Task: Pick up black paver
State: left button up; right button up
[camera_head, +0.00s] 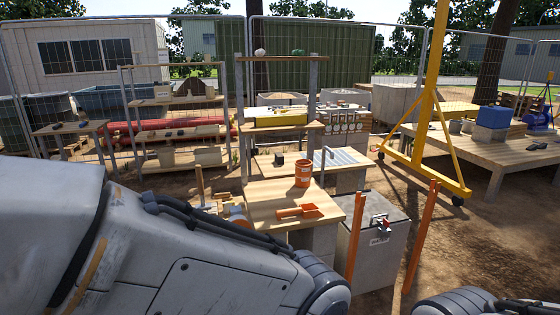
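I cannot single out the black paver for sure, as several small dark pieces show. A small dark block (279,160) sits on the middle bench behind the orange bucket. Flat dark pieces (537,146) lie on the big wooden table at the right. More dark pieces (66,126) lie on the small table at the left. My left arm fills the lower left, and its gripper is out of the picture. Only a bit of my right arm shows at the bottom right, and its gripper is out of view too.
The wooden bench (266,203) ahead holds an orange bucket (303,174) and an orange scoop (297,211). A grey cabinet (378,240) stands between orange posts. A yellow gantry frame (425,100) rises at the right. Shelves (181,101) stand behind at the left.

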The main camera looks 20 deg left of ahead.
aim_at(279, 156)
jog(key=z, duration=0.8)
jog(key=i, duration=7.4)
jog(key=u, duration=2.55)
jog(key=i, duration=1.5)
jog(key=u, duration=0.05)
